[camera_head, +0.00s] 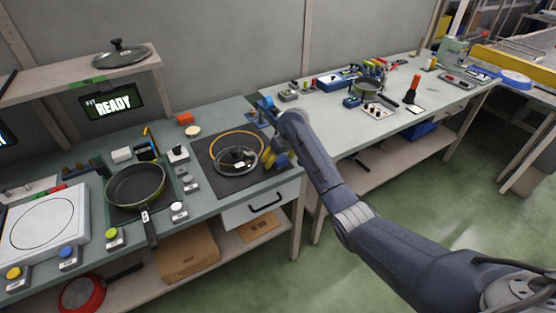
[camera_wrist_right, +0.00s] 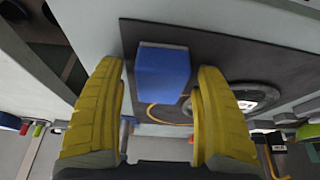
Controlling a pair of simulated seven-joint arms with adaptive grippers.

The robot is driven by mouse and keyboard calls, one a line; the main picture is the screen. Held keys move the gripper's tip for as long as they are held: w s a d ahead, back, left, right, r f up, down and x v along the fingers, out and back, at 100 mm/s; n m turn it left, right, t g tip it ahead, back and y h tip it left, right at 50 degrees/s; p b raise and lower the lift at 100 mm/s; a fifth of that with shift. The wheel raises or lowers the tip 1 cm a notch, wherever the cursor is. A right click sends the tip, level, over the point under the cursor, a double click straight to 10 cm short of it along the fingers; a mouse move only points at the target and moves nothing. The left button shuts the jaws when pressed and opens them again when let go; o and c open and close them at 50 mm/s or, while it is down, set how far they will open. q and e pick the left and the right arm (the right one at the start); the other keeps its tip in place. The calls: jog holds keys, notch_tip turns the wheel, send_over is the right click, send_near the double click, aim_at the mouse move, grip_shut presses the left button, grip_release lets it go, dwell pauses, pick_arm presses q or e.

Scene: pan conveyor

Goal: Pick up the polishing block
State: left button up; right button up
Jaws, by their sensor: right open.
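A blue block (camera_wrist_right: 163,72), which looks like the polishing block, sits at the edge of a dark mat in the right wrist view. My right gripper (camera_wrist_right: 161,76) is open, with one yellow finger on each side of the block and gaps between. I cannot tell whether a finger touches it. In the head view my right gripper (camera_head: 268,158) is low over the right edge of the dark mat (camera_head: 212,178); the block is not clearly made out there. My left gripper is not in view.
A frying pan (camera_head: 136,186) stands further left. The right bench (camera_head: 335,130) has clear room in front.

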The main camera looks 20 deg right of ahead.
jog(key=c, duration=1.3)
jog(key=shift+r, duration=0.1)
notch_tip(320, 180, up, 20)
jog(key=shift+f, duration=0.1)
dwell(0.3)
